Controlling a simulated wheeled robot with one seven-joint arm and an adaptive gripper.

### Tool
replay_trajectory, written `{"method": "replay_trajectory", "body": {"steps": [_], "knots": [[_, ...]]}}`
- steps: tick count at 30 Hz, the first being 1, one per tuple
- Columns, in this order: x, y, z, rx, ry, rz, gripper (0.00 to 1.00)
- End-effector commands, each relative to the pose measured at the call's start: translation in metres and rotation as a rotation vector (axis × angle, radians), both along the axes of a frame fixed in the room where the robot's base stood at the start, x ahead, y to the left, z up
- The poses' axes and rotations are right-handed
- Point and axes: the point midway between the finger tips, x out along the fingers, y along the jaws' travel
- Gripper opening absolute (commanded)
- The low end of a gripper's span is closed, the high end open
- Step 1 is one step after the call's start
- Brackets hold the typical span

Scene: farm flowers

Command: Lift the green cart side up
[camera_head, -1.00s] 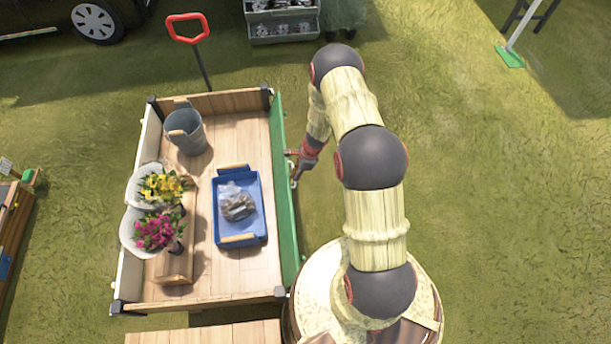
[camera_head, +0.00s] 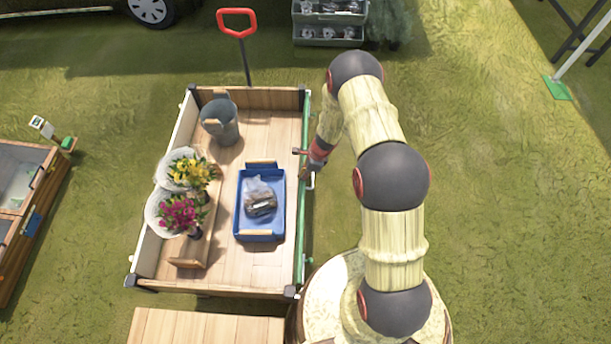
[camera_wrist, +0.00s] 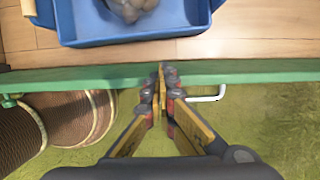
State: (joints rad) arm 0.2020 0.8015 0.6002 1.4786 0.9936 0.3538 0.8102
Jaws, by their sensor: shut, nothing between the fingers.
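The green cart side (camera_head: 305,225) runs along the right edge of the wooden cart (camera_head: 240,262). It looks upright, nearly edge-on from above. In the wrist view it is a green bar (camera_wrist: 60,78) across the picture. My gripper (camera_head: 304,158) is at the middle of this side, reaching from the outside. In the wrist view its fingers (camera_wrist: 162,76) are together, with the tips overlapping the green bar; I cannot tell if they touch it. A pale handle (camera_wrist: 208,95) sits on the outer face just right of the fingers, apart from them.
Inside the cart are a blue tray (camera_head: 279,210) with a bag, a grey bucket (camera_head: 222,125) and two bouquets (camera_head: 182,213). The red pull handle (camera_head: 237,15) rises at the far end. A wooden cold frame (camera_head: 25,230) stands left. Grass is open on the right.

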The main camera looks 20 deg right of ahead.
Motion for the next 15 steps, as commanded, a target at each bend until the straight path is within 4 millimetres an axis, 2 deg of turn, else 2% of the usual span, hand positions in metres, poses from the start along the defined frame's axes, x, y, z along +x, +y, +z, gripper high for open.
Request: {"method": "replay_trajectory", "body": {"steps": [10, 15], "knots": [[-0.004, 0.000, -0.004, 0.002, 0.007, 0.000, 0.00], [-0.007, -0.011, -0.006, 0.002, 0.007, 0.001, 0.00]]}}
